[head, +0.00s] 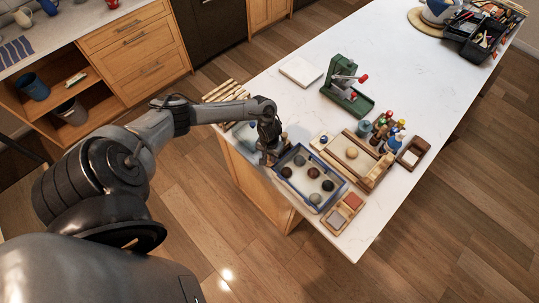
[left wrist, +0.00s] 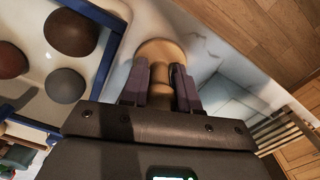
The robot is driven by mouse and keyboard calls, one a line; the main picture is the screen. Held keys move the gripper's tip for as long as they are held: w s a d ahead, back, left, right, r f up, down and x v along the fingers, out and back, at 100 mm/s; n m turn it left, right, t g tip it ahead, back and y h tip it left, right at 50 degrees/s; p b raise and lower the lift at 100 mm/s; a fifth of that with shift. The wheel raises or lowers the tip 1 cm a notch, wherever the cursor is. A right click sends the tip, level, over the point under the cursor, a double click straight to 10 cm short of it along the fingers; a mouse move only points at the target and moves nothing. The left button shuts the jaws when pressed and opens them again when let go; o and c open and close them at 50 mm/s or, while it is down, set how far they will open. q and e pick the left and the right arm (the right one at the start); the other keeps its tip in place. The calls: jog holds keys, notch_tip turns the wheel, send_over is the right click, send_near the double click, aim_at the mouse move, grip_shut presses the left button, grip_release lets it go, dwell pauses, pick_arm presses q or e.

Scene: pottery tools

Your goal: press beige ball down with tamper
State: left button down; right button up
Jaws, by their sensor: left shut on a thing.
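My left gripper (head: 270,155) is at the near-left edge of the counter, just left of the blue-rimmed tray. In the left wrist view my left gripper (left wrist: 160,85) is shut on the wooden tamper (left wrist: 160,52), a turned piece with a round, wider end beyond the fingers. In the head view the tamper is mostly hidden by the gripper. The beige ball (head: 352,152) sits on the pale surface of a wooden-framed board, right of the blue-rimmed tray and apart from the gripper. My right gripper is not in view.
The blue-rimmed tray (head: 299,199) holds several dark balls. The wooden-framed board (head: 378,174) stands beside it. A green press (head: 347,92), several figures (head: 385,128) and small wooden boxes (head: 343,214) stand around. The counter's far middle (head: 400,55) is clear.

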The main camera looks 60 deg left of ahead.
pick_arm(q)
jog(key=shift+f, duration=0.1)
jog(key=c, duration=0.8)
grip_release()
jog(key=shift+o, duration=0.2)
